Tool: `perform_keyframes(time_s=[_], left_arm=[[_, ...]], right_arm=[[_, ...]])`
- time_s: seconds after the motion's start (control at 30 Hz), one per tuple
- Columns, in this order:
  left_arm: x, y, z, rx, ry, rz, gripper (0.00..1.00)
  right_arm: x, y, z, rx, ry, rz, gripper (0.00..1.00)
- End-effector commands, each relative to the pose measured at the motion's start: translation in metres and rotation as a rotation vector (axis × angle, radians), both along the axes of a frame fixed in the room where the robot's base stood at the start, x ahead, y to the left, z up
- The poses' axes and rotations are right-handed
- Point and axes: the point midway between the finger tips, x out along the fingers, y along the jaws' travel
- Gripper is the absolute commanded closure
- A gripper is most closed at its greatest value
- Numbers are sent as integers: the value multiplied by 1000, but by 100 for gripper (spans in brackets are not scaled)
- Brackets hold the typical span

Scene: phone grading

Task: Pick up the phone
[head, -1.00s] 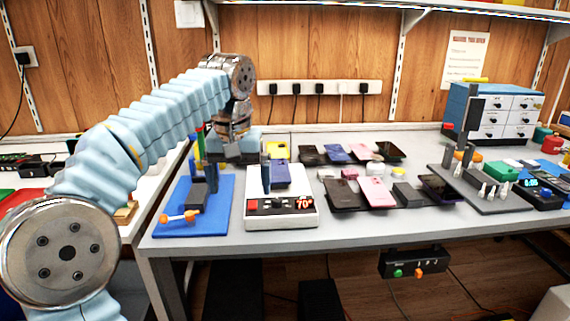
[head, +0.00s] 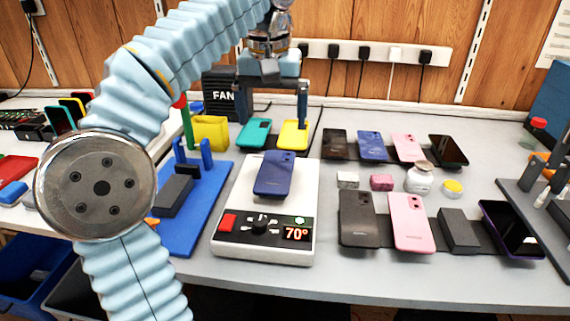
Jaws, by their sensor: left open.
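A dark blue phone (head: 273,175) lies face down on the white heating plate (head: 265,241), whose display reads 70°. My left gripper (head: 273,118) is open and empty. Its two fingers point down, one on each side of the phone in the picture, and they appear above and behind the phone, not touching it. Teal (head: 255,133) and yellow (head: 294,134) phones lie behind the plate, partly behind the fingers. Other phones lie to the right, among them a black one (head: 358,218) and a pink one (head: 411,222). My right gripper is not in view.
A blue fixture (head: 205,215) with upright posts stands left of the plate. A black FAN box (head: 221,95) and a yellow block (head: 210,134) are behind it. A small jar (head: 419,178) stands among the phones at right. The table's front strip is clear.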

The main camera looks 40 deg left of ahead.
Motion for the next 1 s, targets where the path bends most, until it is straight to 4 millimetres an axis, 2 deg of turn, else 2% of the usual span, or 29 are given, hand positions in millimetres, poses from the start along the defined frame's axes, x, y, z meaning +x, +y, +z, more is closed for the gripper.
perform_keyframes(time_s=[0.2, 0.47, 0.7, 0.8, 1.0], left_arm=[[4, 3, -47, -1, 3, 0, 0], [8, 4, -71, -1, 0, 0, 0], [14, 5, -109, -1, 2, 0, 0], [15, 6, -116, -1, 0, 0, 0], [15, 6, -117, -2, -1, 0, 0]], right_arm=[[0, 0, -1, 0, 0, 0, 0], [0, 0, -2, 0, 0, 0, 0], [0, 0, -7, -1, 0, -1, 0], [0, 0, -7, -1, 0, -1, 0], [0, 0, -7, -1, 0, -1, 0]])
